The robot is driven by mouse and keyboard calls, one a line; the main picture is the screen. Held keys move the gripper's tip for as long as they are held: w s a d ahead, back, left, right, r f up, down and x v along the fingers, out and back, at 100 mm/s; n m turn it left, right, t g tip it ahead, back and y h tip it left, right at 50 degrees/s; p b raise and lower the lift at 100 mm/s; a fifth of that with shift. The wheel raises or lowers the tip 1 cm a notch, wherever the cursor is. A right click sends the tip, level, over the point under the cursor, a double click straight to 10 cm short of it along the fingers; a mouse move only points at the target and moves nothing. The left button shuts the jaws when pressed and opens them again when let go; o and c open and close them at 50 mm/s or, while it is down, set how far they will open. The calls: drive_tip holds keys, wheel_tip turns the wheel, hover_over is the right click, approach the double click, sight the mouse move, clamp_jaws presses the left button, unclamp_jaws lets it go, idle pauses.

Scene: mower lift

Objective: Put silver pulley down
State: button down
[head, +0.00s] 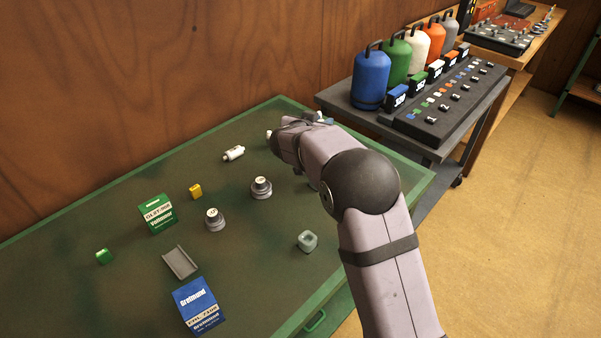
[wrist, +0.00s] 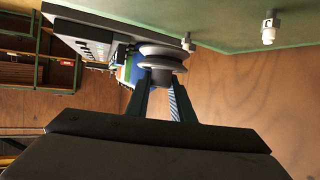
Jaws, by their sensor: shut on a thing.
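In the wrist view my gripper (wrist: 160,84) is shut on the silver pulley (wrist: 160,62), a grey grooved disc with a narrower part below it between the fingertips. The pulley appears held off the table; its exact height is hard to judge. In the head view my arm hides most of the gripper and the pulley. The green work table (head: 130,208) lies beneath and to the left of the arm.
On the table are two grey round stepped parts (head: 215,219) (head: 261,188), a white cylinder (head: 233,153), a green box (head: 158,213), a blue box (head: 198,305), a grey channel (head: 180,262) and a pale block (head: 307,240). A cart with bottles (head: 370,78) stands right.

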drive_tip(key=a, duration=0.6)
drive_tip(key=shift+w+d+f+b, duration=0.1)
drive_tip(key=shift+f+b, duration=0.55)
drive_tip(key=shift+f, duration=2.1)
drive_tip(key=shift+w+f+b, duration=0.1)
drive_tip(key=shift+f+b, duration=0.55)
drive_tip(key=shift+f, duration=2.05)
drive_tip(key=shift+f, duration=0.1)
drive_tip(key=c, duration=1.5)
unclamp_jaws()
drive_tip(key=shift+c, duration=0.2)
drive_tip(key=shift+y, duration=0.3)
drive_tip(key=shift+s, duration=0.15)
drive_tip(key=v, duration=1.2)
